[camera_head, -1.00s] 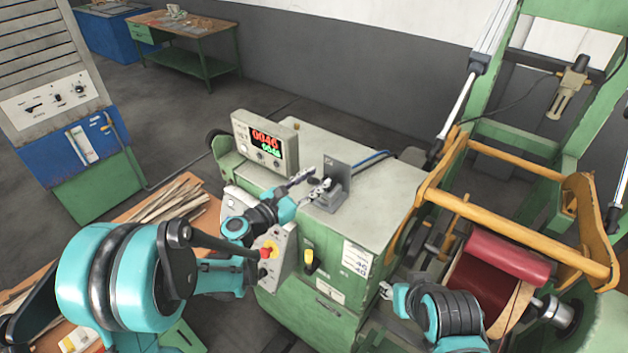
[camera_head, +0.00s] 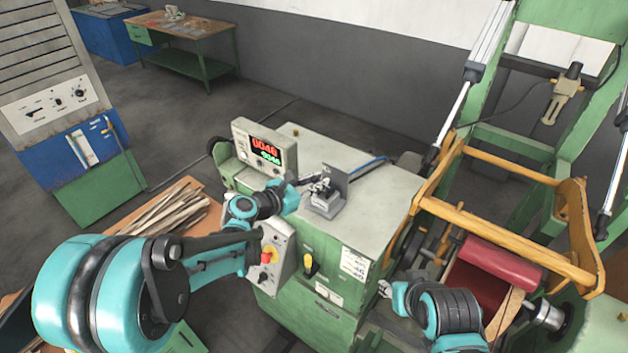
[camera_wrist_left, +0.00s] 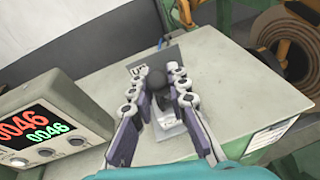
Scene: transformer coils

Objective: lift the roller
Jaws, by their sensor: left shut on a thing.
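The red roller (camera_head: 503,262) lies against a dark red coil (camera_head: 482,284) under a yellow frame (camera_head: 505,232) at the right of the head view. Whether they touch is unclear. My left gripper (camera_head: 317,184) is at a small lever device (camera_head: 327,204) on top of the green machine cabinet. In the left wrist view its fingers (camera_wrist_left: 154,84) are closed around the device's dark ball knob (camera_wrist_left: 157,77). The lever's lower part is partly hidden. My right gripper (camera_head: 385,289) is low, beside the cabinet's right front, away from the roller. Its fingers are too small to read.
A counter display (camera_head: 264,147) reading 0046 stands on the cabinet (camera_head: 370,190). The front panel carries a red button (camera_head: 266,257) and a yellow-black switch (camera_head: 309,264). Wood strips (camera_head: 165,218) lie on a table at left. Green posts rise at right.

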